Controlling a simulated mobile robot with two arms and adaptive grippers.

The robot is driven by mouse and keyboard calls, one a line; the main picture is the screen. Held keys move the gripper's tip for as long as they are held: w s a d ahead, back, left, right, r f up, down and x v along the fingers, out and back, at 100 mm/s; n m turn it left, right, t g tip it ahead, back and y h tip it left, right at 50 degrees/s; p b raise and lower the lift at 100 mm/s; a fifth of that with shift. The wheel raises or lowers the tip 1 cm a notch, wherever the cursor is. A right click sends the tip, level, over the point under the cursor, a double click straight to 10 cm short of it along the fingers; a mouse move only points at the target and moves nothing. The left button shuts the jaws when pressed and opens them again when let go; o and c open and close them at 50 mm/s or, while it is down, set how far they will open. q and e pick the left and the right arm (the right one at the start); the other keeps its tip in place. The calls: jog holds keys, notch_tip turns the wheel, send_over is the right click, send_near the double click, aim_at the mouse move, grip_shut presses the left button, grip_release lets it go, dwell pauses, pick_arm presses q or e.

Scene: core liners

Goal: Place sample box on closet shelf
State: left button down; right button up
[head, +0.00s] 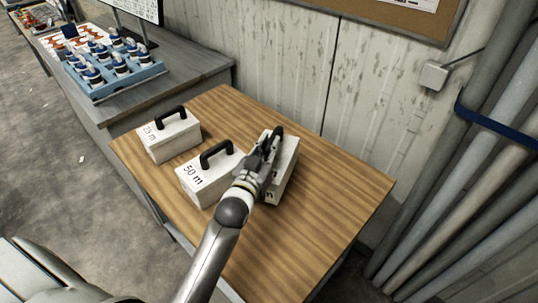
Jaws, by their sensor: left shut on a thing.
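Three white sample boxes with black handles stand on the wooden table. One marked 25 m (172,139) is at the back left. One marked 50 m (203,180) is in the middle. The third box (287,160) is at the right, and my left arm hides most of its label and front. My left gripper (270,143) is at the top of this third box, shut on its black handle. The box appears to rest on the table. My right gripper does not show. No closet shelf shows.
The wooden table (325,215) is bare to the right and front of the boxes. A grey bench at the upper left holds a blue rack (115,80) of bottles and a monitor (140,8). Grey pipes (470,180) stand at the right. A wall is behind the table.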

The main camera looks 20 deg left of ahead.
pick_arm(q)
jog(key=shift+w+f, duration=0.3)
jog(key=shift+f+p, duration=0.35)
jog(key=shift+f, duration=1)
